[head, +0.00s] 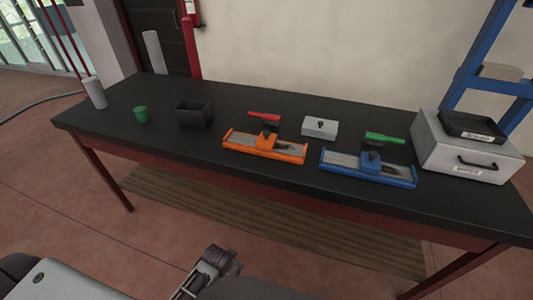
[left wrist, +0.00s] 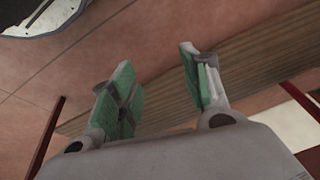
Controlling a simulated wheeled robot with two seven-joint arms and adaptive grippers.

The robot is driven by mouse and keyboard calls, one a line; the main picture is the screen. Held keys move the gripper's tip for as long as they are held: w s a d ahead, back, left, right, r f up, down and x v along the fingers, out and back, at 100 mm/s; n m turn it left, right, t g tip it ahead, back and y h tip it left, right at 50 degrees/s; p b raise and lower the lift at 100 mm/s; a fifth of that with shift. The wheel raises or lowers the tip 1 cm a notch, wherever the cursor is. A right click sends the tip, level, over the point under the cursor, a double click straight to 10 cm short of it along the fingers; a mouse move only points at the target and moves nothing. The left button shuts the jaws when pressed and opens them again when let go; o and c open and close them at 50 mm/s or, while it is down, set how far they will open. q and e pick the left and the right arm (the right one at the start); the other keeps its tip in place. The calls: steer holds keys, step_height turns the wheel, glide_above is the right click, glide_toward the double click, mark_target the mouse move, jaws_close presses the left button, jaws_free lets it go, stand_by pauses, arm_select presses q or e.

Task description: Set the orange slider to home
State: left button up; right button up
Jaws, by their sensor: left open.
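The orange slider (head: 264,153) lies on the black table, left of a similar blue slider (head: 367,174). It is a shallow orange-framed track with a grey bed. A dark knobbed carriage (head: 266,138) sits near the middle of the track, toward its back edge. Any home mark is too small to make out. My left gripper (head: 214,262) is low in front of the table, well short of the slider. In the left wrist view its green-padded fingers (left wrist: 160,90) are apart with nothing between them. My right gripper is not in view.
A drawer unit (head: 455,150) stands right. The front strip is clear.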

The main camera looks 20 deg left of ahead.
arm_select(q)
steer(key=w+a+r+m+t+y+p, duration=0.1)
steer(key=w+a+r+m+t, duration=0.35)
steer(key=r, duration=0.85)
steer(key=w+a+r+m+t+y, duration=0.2)
steer(key=w+r+m+t, duration=0.3)
steer(key=w+r, duration=0.6)
steer(key=w+a+r+m+t+y+p, duration=0.1)
steer(key=w+a+r+m+t, duration=0.4)
steer(key=r, duration=0.9)
steer(key=w+d+m+h, duration=0.2)
steer(key=m+h, duration=0.2)
steer(key=m, duration=0.4)
steer(key=w+d+f+m+g+h, duration=0.1)
steer(key=d+m+h, duration=0.2)
steer(key=m, duration=0.4)
steer(key=w+d+m+h, duration=0.2)
steer(key=d+m+h, duration=0.1)
steer(key=m, duration=0.5)
steer(key=shift+w+d+f+m+g+h, duration=0.25)
steer(key=shift+w+m+h, duration=0.1)
steer(key=shift+h, duration=0.55)
steer(key=shift+s, duration=0.1)
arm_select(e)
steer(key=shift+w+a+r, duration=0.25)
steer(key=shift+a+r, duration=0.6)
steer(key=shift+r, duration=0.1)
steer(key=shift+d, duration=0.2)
arm_select(q)
steer(key=shift+w, duration=0.2)
